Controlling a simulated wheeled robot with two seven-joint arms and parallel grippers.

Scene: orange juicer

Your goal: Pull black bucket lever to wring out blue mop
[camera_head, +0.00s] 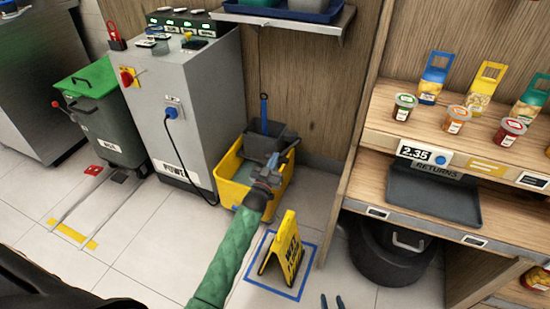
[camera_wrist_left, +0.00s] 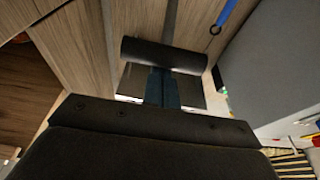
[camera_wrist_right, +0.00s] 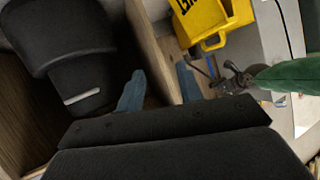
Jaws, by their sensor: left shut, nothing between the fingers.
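The yellow mop bucket (camera_head: 234,190) stands on the floor by the grey cabinet, with a dark wringer (camera_head: 256,144) on it. The blue mop's handle (camera_head: 264,106) rises from the wringer; a blue shaft also shows in the left wrist view (camera_wrist_left: 226,14). My left gripper (camera_head: 274,163) is over the bucket's right side. In the left wrist view its shut, empty fingers (camera_wrist_left: 162,88) overlap the black lever's cylindrical grip (camera_wrist_left: 164,54); contact cannot be told. The mop head is hidden. My right gripper (camera_head: 332,301) is open and empty near the floor, away from the bucket.
A yellow wet-floor sign (camera_head: 283,248) stands in a blue floor square, right of my left forearm. A black bin (camera_head: 388,252) sits under the wooden shelf with the returns tray (camera_head: 434,194). A green-lidded bin (camera_head: 92,82) stands left of the grey cabinet (camera_head: 188,90).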

